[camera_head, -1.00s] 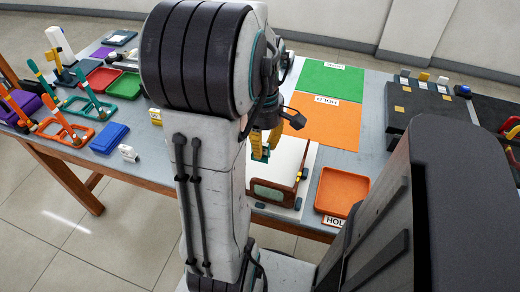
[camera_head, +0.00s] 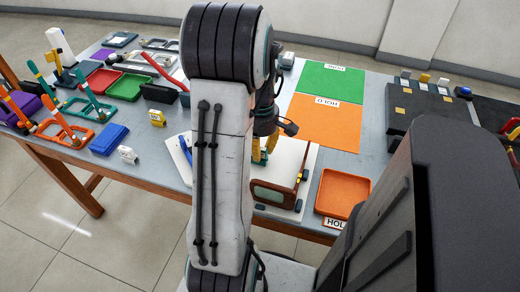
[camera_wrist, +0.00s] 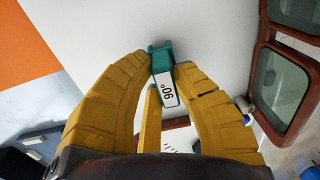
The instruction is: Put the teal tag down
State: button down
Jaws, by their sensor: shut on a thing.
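The teal tag (camera_wrist: 160,60) is in the wrist view, a small teal piece with a white label marked 90° or 06°. My gripper (camera_wrist: 164,70) has its yellow fingers closed on it, one fingertip on each side. Beneath it is a pale, plain surface. In the head view my gripper (camera_head: 262,150) is over the white board (camera_head: 292,146), behind the brown glasses frame (camera_head: 274,192). The tag is not clear there, and any gap between it and the board cannot be told.
The brown frame stands at the board's front edge, close to my gripper. An orange tray (camera_head: 341,193) is to the right. Orange (camera_head: 325,128) and green (camera_head: 331,80) mats lie behind it.

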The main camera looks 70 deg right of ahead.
jog(key=shift+f, duration=0.1)
jog(key=c, duration=1.2)
grip_release()
jog(key=r, duration=0.4)
jog(key=r+p, duration=0.1)
jog(key=r, duration=0.3)
jog(key=r+p, duration=0.1)
jog(key=r, duration=0.3)
jog(key=shift+d+r, duration=0.15)
jog(key=shift+d, duration=0.15)
